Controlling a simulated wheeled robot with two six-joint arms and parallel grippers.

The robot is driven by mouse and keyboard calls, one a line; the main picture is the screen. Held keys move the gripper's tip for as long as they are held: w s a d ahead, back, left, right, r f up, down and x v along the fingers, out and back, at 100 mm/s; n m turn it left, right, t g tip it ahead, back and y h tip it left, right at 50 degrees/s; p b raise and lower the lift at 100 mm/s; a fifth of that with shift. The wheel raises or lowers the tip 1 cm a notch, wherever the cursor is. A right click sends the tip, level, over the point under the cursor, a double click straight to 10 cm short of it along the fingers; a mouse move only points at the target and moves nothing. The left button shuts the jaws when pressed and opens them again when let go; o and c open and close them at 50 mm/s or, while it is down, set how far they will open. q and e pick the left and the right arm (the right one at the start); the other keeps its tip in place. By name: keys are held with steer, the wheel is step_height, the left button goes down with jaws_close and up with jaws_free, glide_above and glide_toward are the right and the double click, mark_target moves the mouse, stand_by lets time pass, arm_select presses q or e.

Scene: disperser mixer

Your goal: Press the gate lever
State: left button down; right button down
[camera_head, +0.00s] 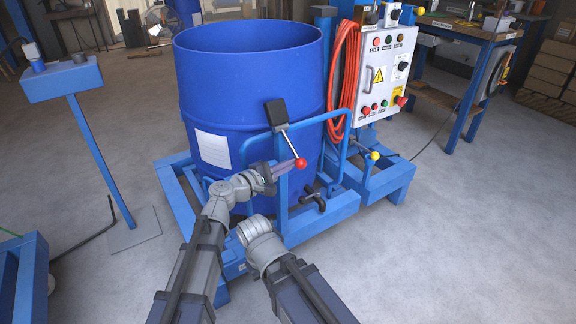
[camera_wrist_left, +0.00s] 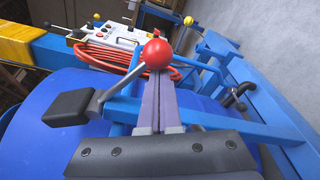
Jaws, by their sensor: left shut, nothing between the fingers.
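The gate lever is a grey rod with a red ball knob (camera_head: 300,163) and a black block (camera_head: 276,112) at its other end. It is mounted at the blue tube gate (camera_head: 282,190) in front of the blue drum. My left gripper (camera_head: 292,165) is shut and empty, its fingertips at the red knob. In the left wrist view the red knob (camera_wrist_left: 156,53) shows right at the tips of the closed fingers (camera_wrist_left: 158,85); whether they touch I cannot tell. My right arm ends low in the head view, and its gripper fingers are not visible.
The blue drum (camera_head: 250,60) stands in the blue frame behind the gate. A control panel (camera_head: 385,75) and a coiled orange hose (camera_head: 343,70) are at right. A yellow-knobbed lever (camera_head: 374,156) stands right of the gate. A blue pedestal (camera_head: 62,80) stands left. Floor at right is clear.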

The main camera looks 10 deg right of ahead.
arm_select(q)
steer(key=shift+s+d+r+n+p, duration=0.1)
steer(key=shift+s+r+n+p, duration=0.15)
steer(key=shift+n+p, duration=0.2)
steer(key=shift+r, duration=0.2)
step_height(320, 180, up, 10)
steer(key=s+n+g+p, duration=0.1)
steer(key=n+g+p, duration=0.1)
steer(key=n+p, duration=0.7)
steer(key=shift+s+d+p, duration=0.25)
steer(key=shift+p, duration=1.35)
steer(key=shift+r, duration=0.1)
